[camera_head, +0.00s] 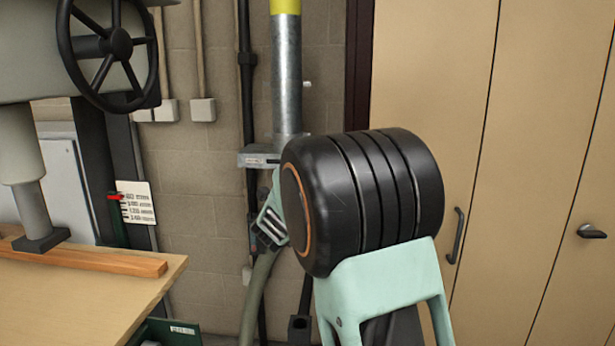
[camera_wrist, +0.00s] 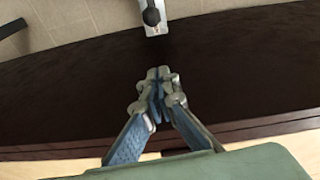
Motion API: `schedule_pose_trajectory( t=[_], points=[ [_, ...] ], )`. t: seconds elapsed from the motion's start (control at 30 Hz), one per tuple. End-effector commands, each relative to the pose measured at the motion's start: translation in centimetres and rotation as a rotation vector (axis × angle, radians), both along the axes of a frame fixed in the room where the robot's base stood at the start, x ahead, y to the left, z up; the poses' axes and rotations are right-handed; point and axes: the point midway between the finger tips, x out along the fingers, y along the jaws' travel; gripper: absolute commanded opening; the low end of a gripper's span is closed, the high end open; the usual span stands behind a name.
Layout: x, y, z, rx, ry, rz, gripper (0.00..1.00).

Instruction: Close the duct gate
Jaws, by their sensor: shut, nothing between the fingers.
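The duct (camera_head: 287,75) is a vertical galvanized metal pipe with a yellow upper part, against the block wall in the head view. A grey metal gate fitting (camera_head: 256,158) sits at its lower end and juts out to the left; my arm partly covers its right side. In the wrist view, a metal plate (camera_wrist: 150,30) with a black knob shows at the top edge; it looks like part of the gate, but I cannot be sure. My gripper (camera_wrist: 160,73) is shut and empty, its tips just below that plate in the picture. In the head view my arm largely hides the fingers.
A wooden bench (camera_head: 85,295) with a machine and black handwheel (camera_head: 108,42) stands at the left. A hose (camera_head: 257,290) hangs below the gate. Tan cabinet doors (camera_head: 430,90) fill the right. A dark band (camera_wrist: 70,90) crosses the wrist view behind my gripper.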

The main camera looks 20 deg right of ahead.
Motion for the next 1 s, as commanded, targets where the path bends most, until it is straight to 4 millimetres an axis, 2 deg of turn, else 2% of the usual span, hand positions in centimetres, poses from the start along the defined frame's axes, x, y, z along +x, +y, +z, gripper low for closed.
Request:
schedule_pose_trajectory(
  t=[0.17,0.63,0.8,1.0],
  points=[
    [1.1,-1.1,0.1,0.004,-0.011,-0.012,0.00],
    [8.1,-6.1,-0.1,0.000,-0.008,-0.010,0.00],
    [10.0,-4.3,-0.2,0.002,-0.008,-0.006,0.00],
    [11.0,-3.5,-0.3,0.001,-0.009,-0.007,0.00]
  ],
)
